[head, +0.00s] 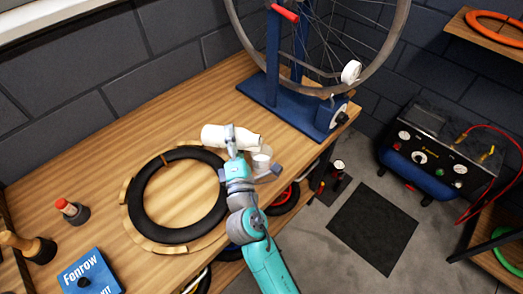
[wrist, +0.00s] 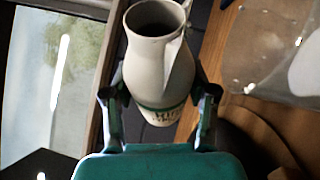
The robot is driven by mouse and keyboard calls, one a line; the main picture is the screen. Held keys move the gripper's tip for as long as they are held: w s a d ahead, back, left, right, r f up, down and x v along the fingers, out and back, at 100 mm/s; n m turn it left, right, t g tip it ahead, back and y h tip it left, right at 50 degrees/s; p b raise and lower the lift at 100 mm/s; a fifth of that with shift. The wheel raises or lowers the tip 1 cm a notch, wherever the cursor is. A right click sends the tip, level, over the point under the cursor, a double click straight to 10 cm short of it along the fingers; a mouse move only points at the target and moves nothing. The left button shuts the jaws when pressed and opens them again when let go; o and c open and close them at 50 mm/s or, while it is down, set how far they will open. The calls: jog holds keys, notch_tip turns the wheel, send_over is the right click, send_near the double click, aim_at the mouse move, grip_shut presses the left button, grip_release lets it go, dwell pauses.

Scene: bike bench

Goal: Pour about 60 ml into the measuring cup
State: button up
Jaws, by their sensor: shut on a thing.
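A cream-white jug (head: 214,136) with a green band is held in my gripper (head: 232,142) above the bench. In the head view it is tipped onto its side, its narrower end to the right. In the wrist view the jug (wrist: 155,75) sits between both fingers (wrist: 160,110), its open mouth at the top and its inside dark. The clear measuring cup (head: 262,167) stands on the bench just below and right of the jug, with something white inside. The cup (wrist: 270,50) also shows in part at the wrist view's upper right. I see no stream between them.
A black tyre (head: 140,205) lies on a wooden ring left of my arm. A blue wheel stand (head: 285,108) is behind. The bench's back left is clear.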

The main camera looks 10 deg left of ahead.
jog(key=shift+f, duration=0.1)
jog(key=shift+w+a+f+n+g, duration=0.1)
jog(key=shift+a+f+n+g, duration=0.2)
jog(key=shift+n, duration=0.3)
jog(key=shift+a+f+n+g, duration=0.15)
jog(key=shift+n+g, duration=0.15)
jog(key=shift+n, duration=0.3)
jog(key=shift+d+r+n+g, duration=0.1)
jog(key=shift+r+n+g, duration=0.2)
jog(key=shift+r+n, duration=0.5)
jog(key=shift+r, duration=0.1)
